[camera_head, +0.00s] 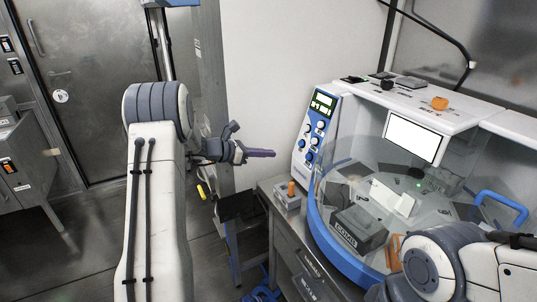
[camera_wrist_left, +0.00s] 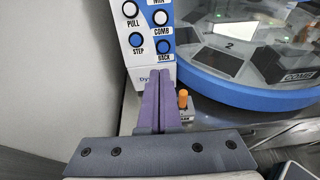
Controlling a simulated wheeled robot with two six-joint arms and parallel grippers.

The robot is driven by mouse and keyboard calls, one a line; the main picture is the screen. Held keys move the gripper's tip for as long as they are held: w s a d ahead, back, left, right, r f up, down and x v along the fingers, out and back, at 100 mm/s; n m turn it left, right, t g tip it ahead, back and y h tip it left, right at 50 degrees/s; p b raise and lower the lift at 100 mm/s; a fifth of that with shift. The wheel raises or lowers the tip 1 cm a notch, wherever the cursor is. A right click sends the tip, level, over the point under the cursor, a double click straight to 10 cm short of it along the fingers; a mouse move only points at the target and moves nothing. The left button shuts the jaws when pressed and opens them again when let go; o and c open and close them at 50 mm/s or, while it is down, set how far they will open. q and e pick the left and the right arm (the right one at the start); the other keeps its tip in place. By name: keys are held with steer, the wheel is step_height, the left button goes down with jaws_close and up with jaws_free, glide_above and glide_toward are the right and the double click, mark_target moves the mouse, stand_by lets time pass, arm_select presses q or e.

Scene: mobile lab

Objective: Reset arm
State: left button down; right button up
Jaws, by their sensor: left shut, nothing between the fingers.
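My left gripper (camera_head: 262,153) is held out in front of the white wall, left of the lab machine, pointing right. Its purple fingers also show in the left wrist view (camera_wrist_left: 160,100), pressed together with nothing between them. In that view the fingertips point toward the machine's control panel (camera_wrist_left: 150,32), apart from it as far as I can tell. My right arm (camera_head: 455,268) shows at the lower right of the head view, in front of the machine. Its gripper is outside both views.
The machine's blue-rimmed round chamber (camera_head: 327,232) stands on a grey bench at the right. A small box with an orange knob (camera_head: 291,190) sits beside it. A metal door (camera_head: 85,90) is at the back left. Open floor lies to the left.

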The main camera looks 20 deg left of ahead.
stand_by(0.5)
arm_select(q)
steer(key=s+d+f+m+g+y, duration=0.1)
steer(key=s+d+f+m+g, duration=0.25)
steer(key=s+d+m, duration=0.2)
steer(key=s+d+f+m+g+y, duration=0.1)
steer(key=s+d+f+m+g, duration=0.1)
steer(key=s+d+m+g, duration=0.4)
steer(key=s+f+m+t+y, duration=0.1)
steer(key=s+m+y, duration=0.6)
steer(key=s+m, duration=0.95)
steer(key=s+d+r+m+g+p, duration=0.1)
steer(key=s+d+r+m, duration=0.2)
steer(key=s+d, duration=0.3)
steer(key=s+d+r+m+g+p, duration=0.1)
steer(key=s+d+r+m, duration=0.3)
steer(key=s+d, duration=0.3)
steer(key=shift+s+d+r+h, duration=0.2)
steer(key=shift+s+r+h, duration=0.1)
steer(key=shift+r+h, duration=0.1)
